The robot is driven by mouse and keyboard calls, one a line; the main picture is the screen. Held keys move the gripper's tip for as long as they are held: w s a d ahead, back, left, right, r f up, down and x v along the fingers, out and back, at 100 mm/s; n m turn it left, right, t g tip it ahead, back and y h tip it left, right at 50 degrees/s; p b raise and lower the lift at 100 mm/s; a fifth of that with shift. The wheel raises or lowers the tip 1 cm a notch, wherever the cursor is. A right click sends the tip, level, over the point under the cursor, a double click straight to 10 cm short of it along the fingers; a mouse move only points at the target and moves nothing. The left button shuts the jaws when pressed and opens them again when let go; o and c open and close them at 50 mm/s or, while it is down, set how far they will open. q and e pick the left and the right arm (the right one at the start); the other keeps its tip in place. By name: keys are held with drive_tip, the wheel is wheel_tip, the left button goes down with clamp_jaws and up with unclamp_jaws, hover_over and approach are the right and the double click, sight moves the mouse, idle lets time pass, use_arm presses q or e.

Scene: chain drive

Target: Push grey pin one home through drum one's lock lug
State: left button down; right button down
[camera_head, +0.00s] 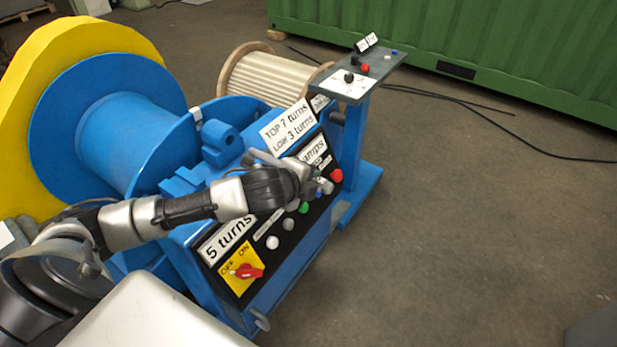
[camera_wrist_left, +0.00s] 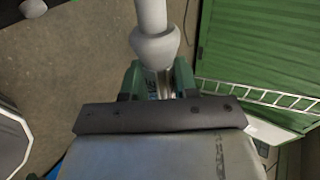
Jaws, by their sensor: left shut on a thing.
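My left gripper (camera_head: 303,178) is over the upper part of the sloping control panel. In the left wrist view its green fingers (camera_wrist_left: 158,82) are shut on a light grey rod with a rounded collar, which I take for grey pin one (camera_wrist_left: 155,42). The rod runs from the fingers out of the top of that view. In the head view a grey rod (camera_head: 268,159) shows beside the gripper. The blue drum (camera_head: 122,128) lies at the left. A blue lug-like block (camera_head: 222,143) stands between drum and panel; I cannot tell whether it is the lock lug. The pin looks clear of it.
The control panel (camera_head: 232,288) carries several buttons, labels and a red switch (camera_head: 249,271). A cable reel (camera_head: 265,75) and a green container (camera_head: 470,40) stand at the back. Floor at right is mostly clear, with black cables.

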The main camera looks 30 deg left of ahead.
use_arm(q)
drive_tip(key=shift+r, duration=0.15)
drive_tip(key=shift+w+a+p, duration=0.1)
drive_tip(key=shift+a+p, duration=0.1)
drive_tip(key=shift+p, duration=0.1)
drive_tip(key=a, duration=0.3)
drive_tip(key=shift+w+a+p, duration=0.1)
drive_tip(key=shift+a+p, duration=0.1)
drive_tip(key=shift+p, duration=0.15)
drive_tip(key=shift+w+a, duration=0.1)
drive_tip(key=shift+a, duration=0.9)
use_arm(e)
drive_tip(key=shift+w+d+r, duration=0.25)
drive_tip(key=shift+w+r, duration=0.05)
drive_tip(key=shift+r, duration=0.25)
drive_tip(key=shift+w+d+r, duration=0.25)
drive_tip(key=shift+w+r, duration=0.05)
drive_tip(key=shift+r, duration=0.2)
use_arm(q)
drive_tip(key=shift+p, duration=0.35)
use_arm(e)
drive_tip(key=shift+r, duration=0.15)
drive_tip(key=shift+a+r, duration=0.1)
drive_tip(key=shift+r, duration=0.15)
use_arm(q)
drive_tip(key=shift+p, duration=0.75)
use_arm(e)
drive_tip(key=shift+r, duration=0.5)
